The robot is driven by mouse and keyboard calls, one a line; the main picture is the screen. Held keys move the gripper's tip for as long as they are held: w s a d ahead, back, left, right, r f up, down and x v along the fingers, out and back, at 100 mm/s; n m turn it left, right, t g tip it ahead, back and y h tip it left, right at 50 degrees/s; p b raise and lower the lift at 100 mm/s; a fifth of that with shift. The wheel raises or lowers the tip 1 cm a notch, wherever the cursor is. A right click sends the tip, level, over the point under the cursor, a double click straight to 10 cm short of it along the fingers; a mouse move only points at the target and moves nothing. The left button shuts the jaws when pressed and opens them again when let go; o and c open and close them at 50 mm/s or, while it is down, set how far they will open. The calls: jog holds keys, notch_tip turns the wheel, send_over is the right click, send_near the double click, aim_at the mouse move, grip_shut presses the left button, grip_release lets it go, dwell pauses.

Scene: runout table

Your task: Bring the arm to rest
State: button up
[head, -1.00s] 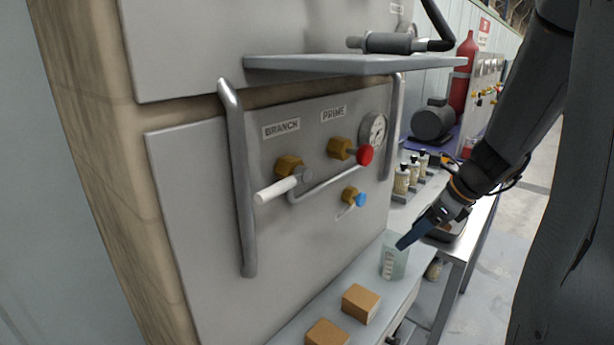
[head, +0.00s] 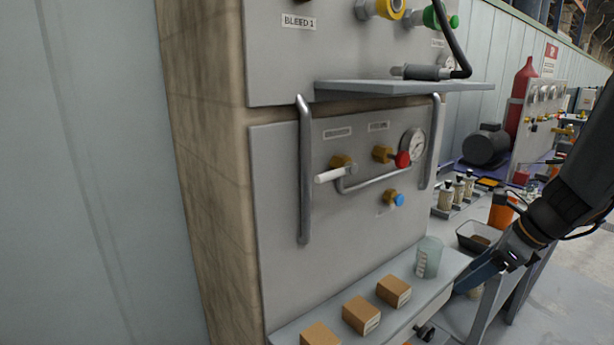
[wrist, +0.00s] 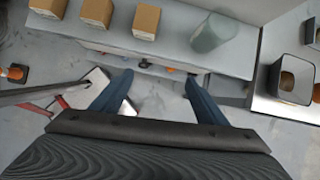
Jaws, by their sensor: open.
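My gripper (head: 478,277) is at the right in the head view, beside the front edge of the low shelf under the valve panel. In the wrist view my gripper (wrist: 155,95) shows two blue fingers spread wide apart. Nothing is between them but the view down past the shelf edge to the floor. My dark arm (head: 575,200) reaches down from the right edge of the head view. A clear beaker (head: 428,257) stands on the shelf close to my gripper, apart from it in the wrist view (wrist: 213,33).
Several cardboard boxes (head: 361,315) line the shelf (head: 300,322). The panel (head: 285,190) carries handles, a gauge (head: 412,145) and a white-handled valve (head: 328,176). A black tray (head: 470,238) and bottles (head: 446,196) stand on the bench behind. Floor to the right is open.

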jog(key=s+a+f+n+g+h+b, duration=0.1)
jog(key=s+a+f+n, duration=0.2)
jog(key=n, duration=1)
jog(key=s+a+f+n+g+h+b, duration=0.1)
jog(key=s+a+n, duration=0.6)
jog(key=a+n, duration=0.7)
jog(key=shift+s+f+g+h, duration=0.15)
jog(key=shift+f+g+h, duration=0.45)
jog(key=shift+f+h, duration=0.25)
